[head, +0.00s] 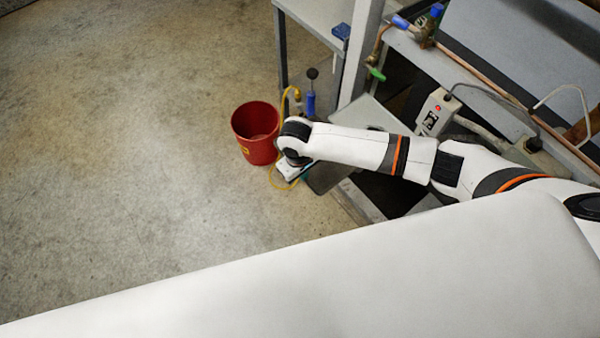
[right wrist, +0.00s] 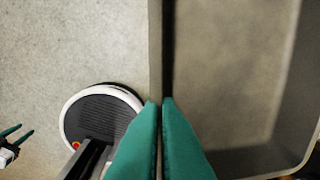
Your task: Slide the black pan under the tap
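The pan (head: 324,178) is a shallow dark-grey tray low beside the rack, partly hidden by my right arm. In the right wrist view its wall (right wrist: 155,45) runs up the middle, with the grey inside to the right. My right gripper (right wrist: 160,101) has its teal fingers close together, one on each side of the wall, apparently pinching it. In the head view the right gripper (head: 304,170) is mostly hidden under my wrist. A brass tap with a green handle (head: 376,73) is on the rack above the pan. My left gripper (right wrist: 22,133) shows small and open in the right wrist view.
A red bucket (head: 256,133) stands on the floor left of my right wrist, near a yellow hose (head: 284,104) and a blue-handled tool (head: 311,104). A grey box with a red light (head: 436,112) is on the rack. The concrete floor at left is clear.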

